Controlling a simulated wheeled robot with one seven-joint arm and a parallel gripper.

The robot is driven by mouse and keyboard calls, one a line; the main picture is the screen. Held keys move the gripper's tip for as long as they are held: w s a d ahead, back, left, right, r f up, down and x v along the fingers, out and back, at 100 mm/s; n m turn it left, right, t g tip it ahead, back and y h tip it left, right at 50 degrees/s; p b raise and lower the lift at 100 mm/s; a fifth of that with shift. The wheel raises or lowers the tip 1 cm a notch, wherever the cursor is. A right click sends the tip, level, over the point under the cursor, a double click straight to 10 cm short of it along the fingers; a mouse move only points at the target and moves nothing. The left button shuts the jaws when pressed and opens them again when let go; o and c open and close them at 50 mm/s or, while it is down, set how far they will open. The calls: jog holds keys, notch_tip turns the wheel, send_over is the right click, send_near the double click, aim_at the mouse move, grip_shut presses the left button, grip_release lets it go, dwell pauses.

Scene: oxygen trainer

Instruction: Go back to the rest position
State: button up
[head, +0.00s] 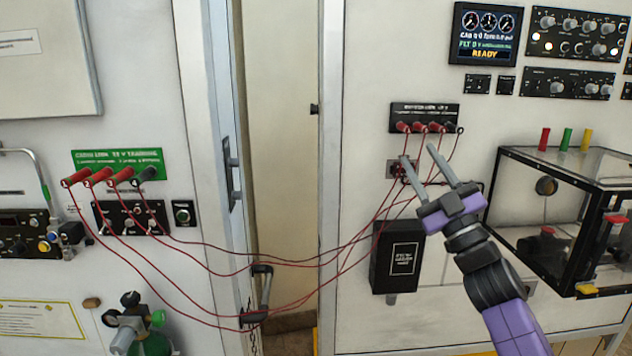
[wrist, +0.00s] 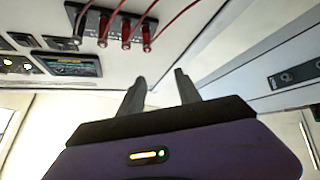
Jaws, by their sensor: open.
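My gripper (head: 417,162) is open and empty, raised in front of the right wall panel. In the head view its fingertips are just below the black socket block (head: 424,117), which has red and black plugs in it. In the wrist view the two fingers (wrist: 161,80) stand apart with nothing between them, and the socket block (wrist: 92,22) with its plugs is above them. Whether a finger touches the small socket (head: 395,168) behind it cannot be told.
Red cables (head: 225,270) hang between the right block and the green-labelled block (head: 118,163) on the left. A black box (head: 398,256) is mounted below my gripper. A clear case (head: 560,190) stands at right. A door handle (head: 262,290) sits between the panels.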

jog(key=s+a+f+m+h, duration=0.1)
jog(key=s+f+m+h, duration=1.05)
jog(key=s+f, duration=1.1)
jog(key=s+f+g, duration=0.3)
jog(key=s+f, duration=0.1)
jog(key=s, duration=0.7)
jog(key=s+f+m+g, duration=0.1)
jog(key=s+f+g, duration=0.1)
jog(key=s, duration=1)
jog(key=s+f+g, duration=0.3)
jog(key=s+f, duration=0.2)
jog(key=s, duration=0.7)
jog(key=shift+d+f+g, duration=0.3)
jog(key=shift+f, duration=0.05)
jog(key=shift+y, duration=0.25)
